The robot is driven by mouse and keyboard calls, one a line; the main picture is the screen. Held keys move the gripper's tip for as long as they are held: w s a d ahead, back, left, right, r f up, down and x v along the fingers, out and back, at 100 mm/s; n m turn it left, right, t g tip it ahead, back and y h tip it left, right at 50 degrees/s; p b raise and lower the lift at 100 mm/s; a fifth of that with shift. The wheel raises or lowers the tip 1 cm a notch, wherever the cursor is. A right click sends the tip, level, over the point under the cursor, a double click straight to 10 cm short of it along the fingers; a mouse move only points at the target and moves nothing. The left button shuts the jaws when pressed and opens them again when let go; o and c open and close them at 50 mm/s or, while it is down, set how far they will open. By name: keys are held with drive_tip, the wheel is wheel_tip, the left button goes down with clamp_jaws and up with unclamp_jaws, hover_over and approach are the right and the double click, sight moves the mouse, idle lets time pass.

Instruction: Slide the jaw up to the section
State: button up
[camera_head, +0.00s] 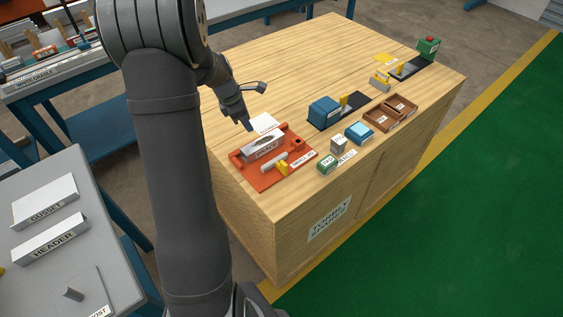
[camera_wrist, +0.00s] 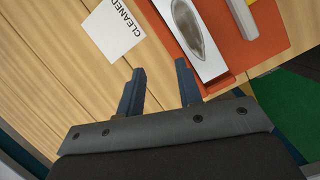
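The orange jig (camera_head: 263,183) stands on the near left part of the wooden bench and shows in part in the wrist view (camera_wrist: 268,46). A light grey bar (camera_head: 273,162), perhaps the jaw, lies beside the section with a gap, near a yellow part (camera_head: 282,168). My gripper (camera_head: 249,128) is over the jig's far end. In the wrist view, its fingers (camera_wrist: 160,90) are apart with nothing between them; one overlaps the jig's edge.
A white "CLEANED" card (camera_head: 264,123) lies beside the jig. To the right are a blue block (camera_head: 324,112), a green box (camera_head: 327,165), a grey block (camera_head: 338,145), a light blue box (camera_head: 359,132) and a brown tray (camera_head: 378,121). The bench's far left is clear.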

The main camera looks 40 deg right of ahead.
drive_tip(key=s+d+r+m+y, duration=0.2)
drive_tip(key=s+r+m, duration=0.45)
drive_tip(key=s, duration=0.25)
wheel_tip(320, 180, up, 4)
drive_tip(key=m+y, duration=0.2)
drive_tip(key=m, duration=0.5)
hover_over(284, 162)
drive_tip(key=shift+t, duration=0.3)
wheel_tip(284, 162, down, 17)
drive_tip(key=shift+s+a+r, duration=0.1)
clamp_jaws()
